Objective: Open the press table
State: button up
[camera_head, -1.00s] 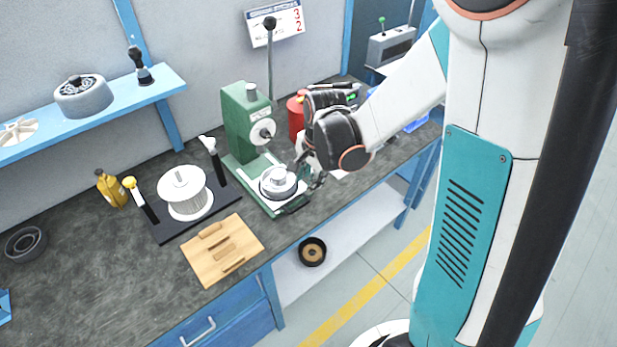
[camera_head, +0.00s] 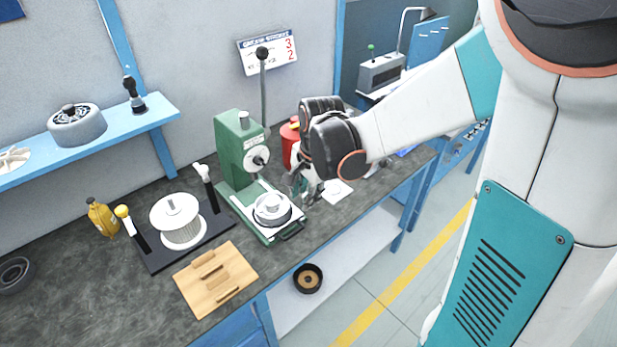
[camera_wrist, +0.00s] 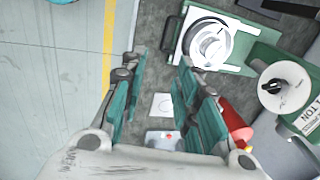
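The green press (camera_head: 232,150) stands on the bench with a tall black-knobbed lever. Its press table (camera_head: 262,228) carries a pale round part (camera_head: 272,208) in a ring. A dark handle (camera_head: 291,232) sticks out at the table's front; it also shows in the wrist view (camera_wrist: 169,33). My gripper (camera_head: 304,190) hangs just right of the press table, fingers downward, partly hidden by my wrist. In the wrist view my gripper (camera_wrist: 163,72) is open, its teal-padded fingers apart with nothing between them. The handle lies beyond the fingertips, and no contact shows.
A red bottle (camera_head: 290,142) stands behind my gripper, close beside one finger in the wrist view. A white card (camera_head: 337,192) lies on the bench to the right. A wooden board (camera_head: 215,280) and a black stand with a white spool (camera_head: 180,222) are left of the press.

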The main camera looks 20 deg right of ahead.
notch_tip(320, 180, up, 7)
jog(key=s, duration=0.1)
jog(key=shift+s+d, duration=0.15)
jog(key=shift+s, duration=0.1)
jog(key=shift+f, duration=0.1)
jog(key=b, duration=0.7)
send_near(295, 233)
jog(key=f+b, duration=0.2)
jog(key=f, duration=0.1)
jog(key=w+f+b, duration=0.1)
jog(key=f+b, duration=0.2)
jog(key=f, duration=0.1)
jog(key=shift+w+a+f, duration=0.2)
jog(key=shift+f, duration=0.05)
grip_shut()
